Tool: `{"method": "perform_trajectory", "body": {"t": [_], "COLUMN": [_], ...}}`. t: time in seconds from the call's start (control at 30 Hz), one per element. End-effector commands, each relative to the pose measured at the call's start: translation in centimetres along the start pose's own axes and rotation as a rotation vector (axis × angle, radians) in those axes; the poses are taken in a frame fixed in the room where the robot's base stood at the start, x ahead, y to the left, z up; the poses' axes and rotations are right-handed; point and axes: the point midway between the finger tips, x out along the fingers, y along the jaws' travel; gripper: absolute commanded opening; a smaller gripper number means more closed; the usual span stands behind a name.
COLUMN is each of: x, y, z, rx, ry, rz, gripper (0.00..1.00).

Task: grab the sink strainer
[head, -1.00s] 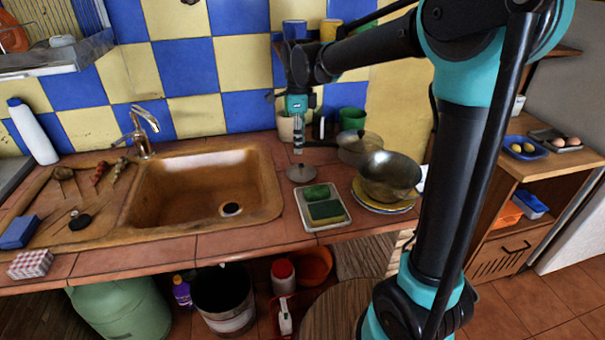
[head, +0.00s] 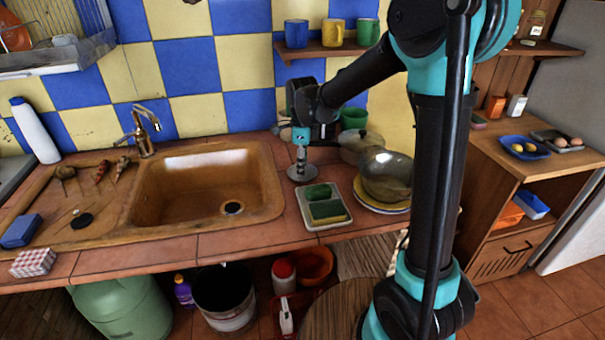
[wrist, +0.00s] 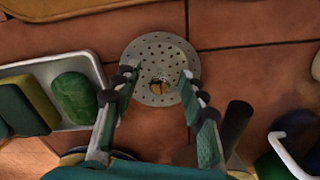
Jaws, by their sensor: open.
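The sink strainer (wrist: 150,50) is a round, grey metal disc full of small holes, with a raised centre. It lies flat on the tiled counter, and in the head view its disc (head: 293,174) shows right of the sink. My gripper (wrist: 157,76) points down over the strainer. Its two fingers are apart, one on each side of the strainer's centre, with nothing held. In the head view my gripper (head: 301,164) is right at the strainer. I cannot tell whether the fingertips touch the disc.
A tray (head: 341,223) with green sponges lies close in front of the strainer. A metal bowl (head: 387,176) on plates stands to the right, with a lidded pan (head: 360,145) behind. The sink (head: 205,190) is to the left. A dark handle (wrist: 237,122) lies near the right finger.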

Motion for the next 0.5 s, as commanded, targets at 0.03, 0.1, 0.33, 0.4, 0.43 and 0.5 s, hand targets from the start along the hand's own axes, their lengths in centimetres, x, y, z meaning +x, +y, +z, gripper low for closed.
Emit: {"method": "perform_trajectory", "body": {"t": [0.03, 0.1, 0.33, 0.4, 0.43, 0.5], "x": [-0.02, -0.02, -0.04, -0.04, -0.04, -0.05], "y": [0.00, 0.00, 0.01, 0.00, 0.00, 0.01], "z": [0.00, 0.01, 0.01, 0.01, 0.01, 0.01], "rx": [0.000, 0.000, 0.000, 0.000, 0.000, 0.000], "ry": [0.000, 0.000, 0.000, 0.000, 0.000, 0.000], "rz": [0.000, 0.000, 0.000, 0.000, 0.000, 0.000], "gripper": [0.42, 0.40, 0.11, 0.03, 0.00, 0.00]}}
